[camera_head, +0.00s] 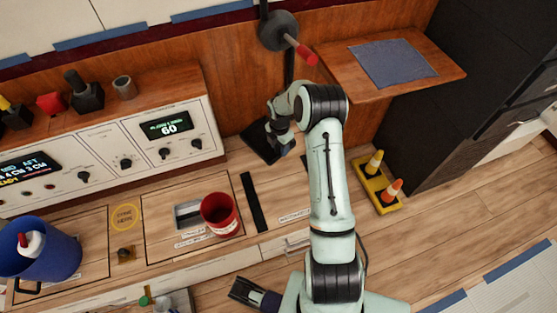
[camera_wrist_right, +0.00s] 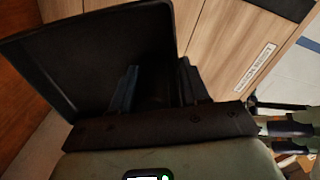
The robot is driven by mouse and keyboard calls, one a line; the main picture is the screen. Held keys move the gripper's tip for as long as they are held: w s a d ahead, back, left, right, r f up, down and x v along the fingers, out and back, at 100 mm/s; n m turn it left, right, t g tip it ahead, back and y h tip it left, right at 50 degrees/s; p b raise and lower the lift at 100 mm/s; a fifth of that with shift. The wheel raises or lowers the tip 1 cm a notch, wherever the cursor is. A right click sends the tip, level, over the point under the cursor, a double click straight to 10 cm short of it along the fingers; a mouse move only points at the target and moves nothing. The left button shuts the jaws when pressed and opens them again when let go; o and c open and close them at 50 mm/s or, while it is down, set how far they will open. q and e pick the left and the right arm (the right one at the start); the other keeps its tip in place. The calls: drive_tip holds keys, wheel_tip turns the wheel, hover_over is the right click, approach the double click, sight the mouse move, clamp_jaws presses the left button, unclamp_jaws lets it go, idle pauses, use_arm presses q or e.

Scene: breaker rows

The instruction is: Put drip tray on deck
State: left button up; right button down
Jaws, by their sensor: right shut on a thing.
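A flat black tray, the drip tray (camera_head: 258,146), is in the grip of my right gripper (camera_head: 279,137) in the head view. It is above the back of the counter near the console's right end. In the right wrist view the black tray (camera_wrist_right: 95,55) fills the upper left, with the dark fingers (camera_wrist_right: 158,88) of my right gripper at its edge. My gripper and wrist hide part of the tray in the head view. The wooden counter deck (camera_head: 160,244) has outlined areas and labels.
A red cup (camera_head: 220,214) and a black strip (camera_head: 253,202) are on the counter. A blue bucket (camera_head: 50,252) stands at left. A lever with a red handle (camera_head: 306,55) is behind my gripper. A wooden shelf (camera_head: 448,70) holds a blue mat.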

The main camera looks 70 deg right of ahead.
use_arm(q)
drive_tip(key=shift+t+y, duration=0.4)
drive_tip(key=shift+t, duration=0.2)
drive_tip(key=w+f, duration=0.1)
drive_tip(key=w+a+f+b, duration=0.1)
drive_tip(key=w, duration=0.1)
drive_tip(key=w+a+f+b, duration=0.1)
drive_tip(key=shift+w, duration=0.15)
use_arm(e)
wheel_tip(320, 180, down, 9)
drive_tip(key=shift+d, duration=0.1)
drive_tip(key=shift+f, duration=0.15)
drive_tip(key=c, duration=0.5)
unclamp_jaws()
drive_tip(key=shift+c, duration=0.2)
use_arm(q)
drive_tip(key=s+d+r+g+p, duration=0.1)
drive_tip(key=s+d+r+p, duration=0.1)
drive_tip(key=s+r+p, duration=0.1)
drive_tip(key=shift+s+d+r+g+h, duration=0.3)
drive_tip(key=shift+s+r+h, duration=0.15)
drive_tip(key=shift+s, duration=0.8)
use_arm(e)
wheel_tip(320, 180, up, 12)
drive_tip(key=shift+r, duration=0.15)
